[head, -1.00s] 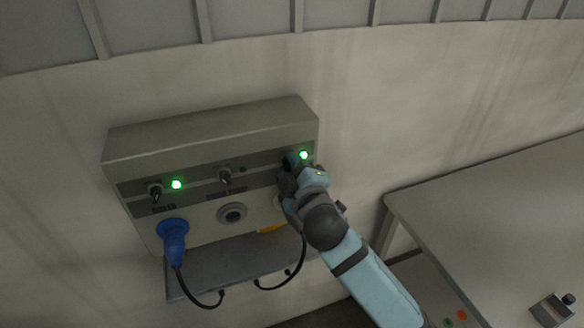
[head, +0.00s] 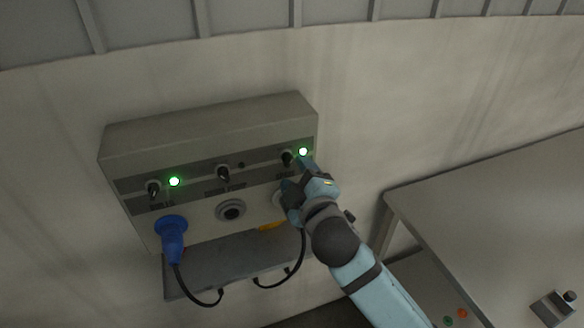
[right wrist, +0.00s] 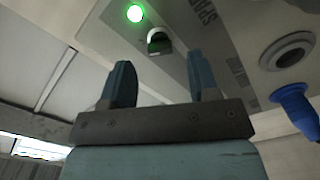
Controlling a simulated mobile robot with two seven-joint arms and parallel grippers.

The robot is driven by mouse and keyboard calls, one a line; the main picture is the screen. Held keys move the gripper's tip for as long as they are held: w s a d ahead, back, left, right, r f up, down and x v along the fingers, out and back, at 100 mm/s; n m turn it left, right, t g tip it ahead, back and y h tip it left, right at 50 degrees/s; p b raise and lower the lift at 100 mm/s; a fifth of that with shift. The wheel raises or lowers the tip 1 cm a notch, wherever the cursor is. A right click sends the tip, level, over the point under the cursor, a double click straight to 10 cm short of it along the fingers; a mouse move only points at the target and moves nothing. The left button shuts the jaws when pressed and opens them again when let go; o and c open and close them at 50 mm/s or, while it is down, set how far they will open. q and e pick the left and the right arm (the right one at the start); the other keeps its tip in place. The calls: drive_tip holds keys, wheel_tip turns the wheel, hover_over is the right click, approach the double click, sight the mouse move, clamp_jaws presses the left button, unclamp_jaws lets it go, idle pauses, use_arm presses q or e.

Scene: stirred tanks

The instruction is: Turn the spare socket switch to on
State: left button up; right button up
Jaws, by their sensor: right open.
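The switch box (head: 205,140) is on the pale wall, with three levers along its front. The right-hand switch (head: 287,158) has a lit green lamp (head: 303,152) beside it. In the right wrist view this switch (right wrist: 158,41) and its green lamp (right wrist: 135,13) show beyond the fingers, near a label beginning "SPA" (right wrist: 208,10). My right gripper (head: 297,175) is just below and right of that switch. The right wrist view shows the gripper (right wrist: 160,84) open, with nothing between its fingers. The socket under the switch is mostly hidden by it. My left gripper is out of view.
The middle switch (head: 223,172) has an unlit lamp and an empty socket (head: 231,210). The left switch (head: 153,188) has a lit lamp and a blue plug (head: 171,238). A shelf (head: 215,265) with black cables is below. A table (head: 500,215) stands at right.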

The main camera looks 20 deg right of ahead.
drive_tip(key=s+b, duration=0.1)
drive_tip(key=s, duration=0.9)
drive_tip(key=shift+d+b, duration=0.15)
drive_tip(key=shift+b, duration=0.25)
drive_tip(key=s+f+m+g+y, duration=0.1)
drive_tip(key=s+f+m+g, duration=0.1)
drive_tip(key=f, duration=0.9)
drive_tip(key=s+d+f+m+g+p, duration=0.1)
drive_tip(key=s+f+m, duration=0.3)
drive_tip(key=f, duration=0.7)
drive_tip(key=s+d+f+m+g+y, duration=0.1)
drive_tip(key=s+f+m+g, duration=0.2)
drive_tip(key=f, duration=0.8)
drive_tip(key=shift+s+d+g+y+p, duration=0.3)
drive_tip(key=shift+s+g, duration=0.2)
drive_tip(key=shift+s, duration=0.5)
